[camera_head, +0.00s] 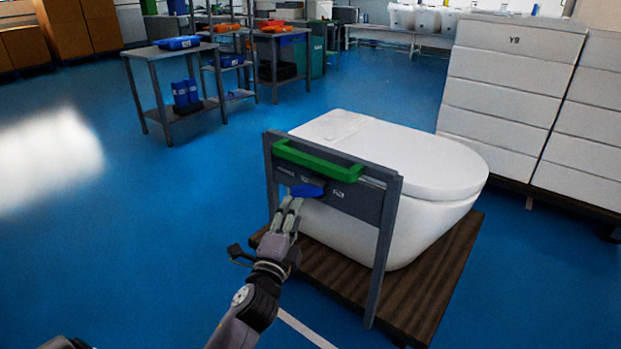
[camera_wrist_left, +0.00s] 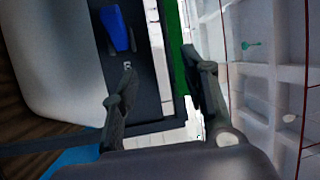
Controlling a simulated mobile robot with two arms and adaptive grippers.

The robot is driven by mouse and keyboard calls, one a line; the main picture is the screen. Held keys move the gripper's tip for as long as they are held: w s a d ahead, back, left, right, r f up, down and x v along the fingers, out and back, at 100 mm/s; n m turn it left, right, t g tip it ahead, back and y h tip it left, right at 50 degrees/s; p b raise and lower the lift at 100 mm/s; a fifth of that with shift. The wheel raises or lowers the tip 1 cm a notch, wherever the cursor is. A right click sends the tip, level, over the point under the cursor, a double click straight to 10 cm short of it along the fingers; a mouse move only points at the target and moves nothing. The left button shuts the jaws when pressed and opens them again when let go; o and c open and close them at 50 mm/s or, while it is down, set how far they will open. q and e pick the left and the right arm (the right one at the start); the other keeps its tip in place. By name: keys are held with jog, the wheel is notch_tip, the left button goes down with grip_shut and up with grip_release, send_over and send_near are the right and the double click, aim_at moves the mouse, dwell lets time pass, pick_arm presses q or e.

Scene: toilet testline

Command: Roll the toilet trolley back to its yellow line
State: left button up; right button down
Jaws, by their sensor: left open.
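The toilet trolley (camera_head: 422,290) is a brown wooden platform with a grey upright frame (camera_head: 385,235) at its near left end. A white toilet (camera_head: 420,165) rests on it. A green handle bar (camera_head: 318,160) runs along the frame's top, with a blue part (camera_head: 307,191) below. My left gripper (camera_head: 292,203) is open in front of the frame, below the green bar. In the left wrist view, the green bar (camera_wrist_left: 176,60) shows between the spread fingers (camera_wrist_left: 162,85); I cannot tell whether they touch it. My right gripper is not in view. No yellow line is visible.
White stacked drawers marked Y9 (camera_head: 510,90) stand close behind the toilet, right. A grey table (camera_head: 170,85) with blue bins stands at back left. A pale floor line (camera_head: 305,328) runs near the trolley's front. The blue floor at left is clear.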

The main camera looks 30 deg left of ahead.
aim_at(309, 165)
pick_arm(q)
jog(key=shift+t+y, duration=0.3)
jog(key=x, duration=0.5)
jog(key=r+x, duration=0.1)
jog(key=x, duration=0.9)
jog(key=shift+w+a+r+b, duration=0.15)
jog(key=shift+r+b, duration=0.15)
jog(key=shift+r, duration=0.1)
jog(key=shift+x, duration=0.85)
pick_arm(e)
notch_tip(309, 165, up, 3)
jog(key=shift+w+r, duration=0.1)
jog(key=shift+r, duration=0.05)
pick_arm(q)
jog(key=shift+c, duration=0.5)
grip_shut()
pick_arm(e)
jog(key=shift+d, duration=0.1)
